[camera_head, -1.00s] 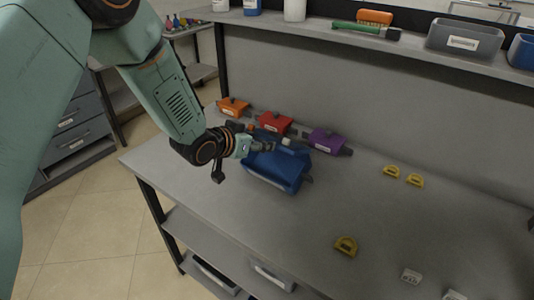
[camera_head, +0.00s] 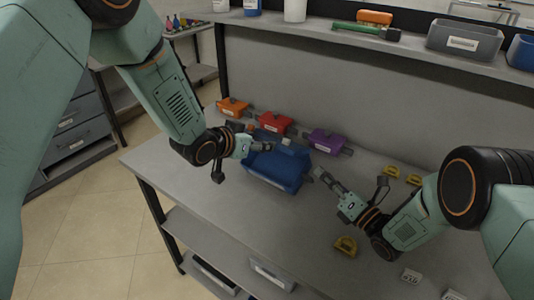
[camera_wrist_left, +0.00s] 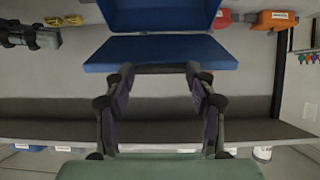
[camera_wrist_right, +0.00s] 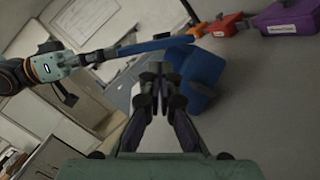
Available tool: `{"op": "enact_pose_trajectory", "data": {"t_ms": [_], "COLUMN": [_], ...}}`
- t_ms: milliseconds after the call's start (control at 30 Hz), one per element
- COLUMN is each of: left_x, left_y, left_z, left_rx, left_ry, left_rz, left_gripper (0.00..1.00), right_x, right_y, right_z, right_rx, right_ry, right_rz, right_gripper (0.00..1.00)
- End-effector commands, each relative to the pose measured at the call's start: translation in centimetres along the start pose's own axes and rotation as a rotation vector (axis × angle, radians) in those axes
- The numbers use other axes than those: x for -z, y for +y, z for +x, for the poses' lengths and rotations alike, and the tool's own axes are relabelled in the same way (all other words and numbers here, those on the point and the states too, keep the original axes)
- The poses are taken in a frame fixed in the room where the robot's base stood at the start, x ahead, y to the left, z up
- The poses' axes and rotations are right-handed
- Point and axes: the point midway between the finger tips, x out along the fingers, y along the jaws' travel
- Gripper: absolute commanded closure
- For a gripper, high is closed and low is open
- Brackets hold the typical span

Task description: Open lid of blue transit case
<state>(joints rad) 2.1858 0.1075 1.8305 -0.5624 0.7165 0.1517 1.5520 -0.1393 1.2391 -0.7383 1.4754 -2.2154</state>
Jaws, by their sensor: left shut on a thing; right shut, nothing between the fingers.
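The blue transit case (camera_head: 277,170) stands on the workbench in the head view. Its lid (camera_wrist_left: 160,50) is raised and tilted away from the body in the wrist views. In the right wrist view the lid (camera_wrist_right: 152,46) is seen nearly edge-on above the case body (camera_wrist_right: 203,70). My left gripper (camera_head: 262,147) is shut on the lid's edge; its fingers (camera_wrist_left: 160,75) reach that edge in the left wrist view. My right gripper (camera_head: 321,174) is shut and empty, just right of the case. Its fingertips (camera_wrist_right: 160,72) appear close to the case body; I cannot tell whether they touch.
Orange (camera_head: 233,107), red (camera_head: 275,123) and purple (camera_head: 326,141) cases stand behind the blue one. Yellow pieces (camera_head: 346,246) lie near my right arm. A shelf (camera_head: 330,32) with bins runs above the bench back. The bench's front left is clear.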

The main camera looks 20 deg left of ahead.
Motion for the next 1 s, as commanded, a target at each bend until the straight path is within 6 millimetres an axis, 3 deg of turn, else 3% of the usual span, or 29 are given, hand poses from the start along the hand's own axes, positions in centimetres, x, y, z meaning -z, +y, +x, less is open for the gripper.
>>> {"op": "enact_pose_trajectory", "data": {"t_ms": [33,100,233,433,800,1000], "left_x": [0.2,0.2,0.2,0.2,0.2,0.2], "left_y": [0.0,0.0,0.0,0.0,0.0,0.0], "left_z": [0.0,0.0,0.0,0.0,0.0,0.0], "left_rx": [0.001,0.0,0.0,0.0,0.001,0.0], "left_ry": [0.005,0.005,0.005,0.005,0.005,0.005], "left_rz": [0.001,0.001,0.001,0.001,0.001,0.001], "left_gripper": [1.0,1.0,1.0,1.0,1.0,1.0], "right_x": [1.4,2.7,4.0,4.3,4.7,4.8], "right_y": [1.8,3.7,5.6,6.3,7.5,7.7], "right_z": [1.2,2.2,3.2,5.1,11.0,12.5], "right_rx": [-0.064,-0.13,-0.198,-0.214,-0.21,-0.208], "right_ry": [0.022,0.04,0.054,0.056,0.054,0.055], "right_rz": [-0.047,-0.099,-0.152,-0.165,-0.161,-0.161], "right_gripper": [1.0,1.0,1.0,1.0,1.0,1.0]}}
